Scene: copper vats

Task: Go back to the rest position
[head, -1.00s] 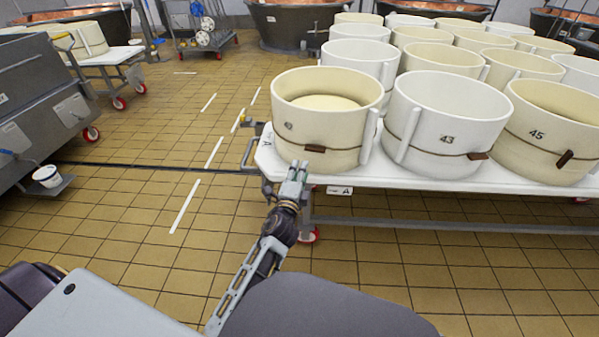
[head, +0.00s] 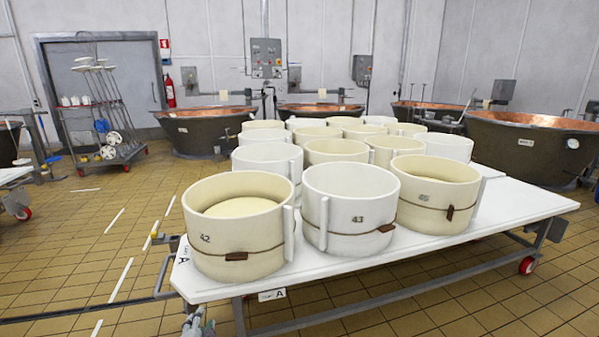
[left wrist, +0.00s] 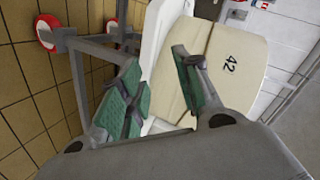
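My left gripper (head: 198,322) shows only in part at the bottom edge of the head view, near the front left corner of the white table (head: 330,268). In the left wrist view its two green-padded fingers (left wrist: 158,78) stand apart with nothing held between them. The cream tub marked 42 (head: 240,235) stands upright on the table; in the left wrist view it shows beyond the fingers (left wrist: 232,68). My right gripper is in neither view.
A white tub 43 (head: 347,215) and a cream tub 45 (head: 432,200) share the table with several more tubs. Copper-lined vats (head: 535,140) stand along the back. A rack (head: 105,120) stands at the back left. The tiled floor at left (head: 70,265) is mostly clear.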

